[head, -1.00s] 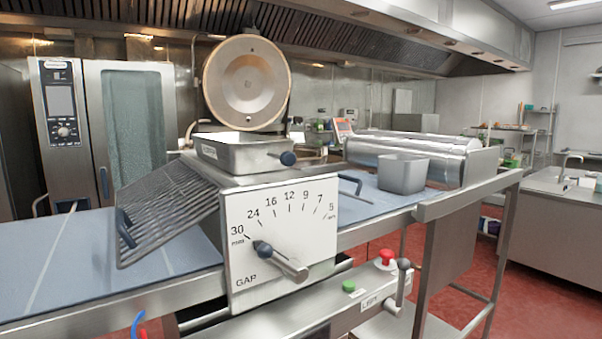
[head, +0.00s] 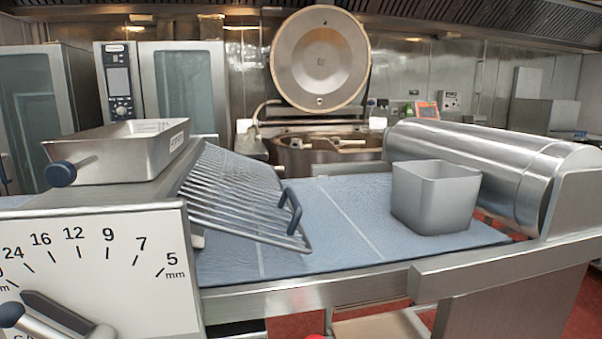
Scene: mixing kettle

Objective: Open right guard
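The right guard (head: 235,198), a slatted metal grille, is on the right side of the sheeter's head. It slopes down to the right over the blue belt, its lower edge close to the belt surface. Its dark blue handle (head: 292,211) stands at the lower right end. The white gap dial plate (head: 110,255) faces me at the lower left, with its lever (head: 60,315) partly cut off. My gripper is not in view.
A metal tray (head: 125,150) with a blue knob sits on top of the head. A grey square bin (head: 435,195) stands on the belt (head: 330,225), right of the guard, before a steel roller (head: 500,165). A kettle with raised lid (head: 320,60) stands behind.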

